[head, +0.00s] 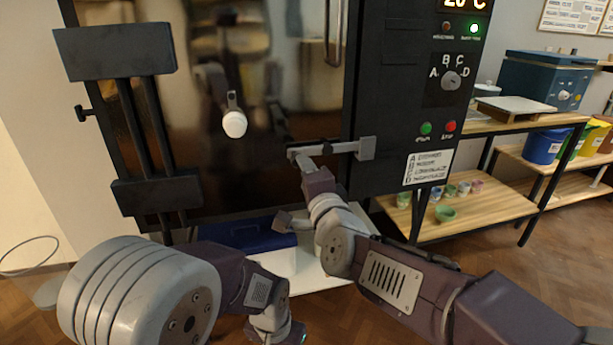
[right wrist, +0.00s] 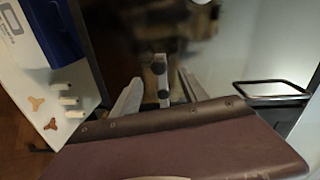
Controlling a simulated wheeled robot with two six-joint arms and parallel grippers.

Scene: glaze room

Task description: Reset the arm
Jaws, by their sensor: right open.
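The right arm reaches up to the front of a black kiln with a dark glossy door (head: 270,90). My right gripper (head: 303,155) is at the latch (head: 345,148) on the door's right edge. In the right wrist view the two fingers of my right gripper (right wrist: 160,92) are apart, with the latch's metal bar (right wrist: 161,78) showing between them. I cannot tell whether they touch it.
The kiln's control panel (head: 448,90) has a dial and green and red buttons. A white shelf with a blue box (head: 250,236) is below the door. A wooden rack (head: 500,205) with small pots stands right. Small stilts (right wrist: 62,100) lie on the white surface.

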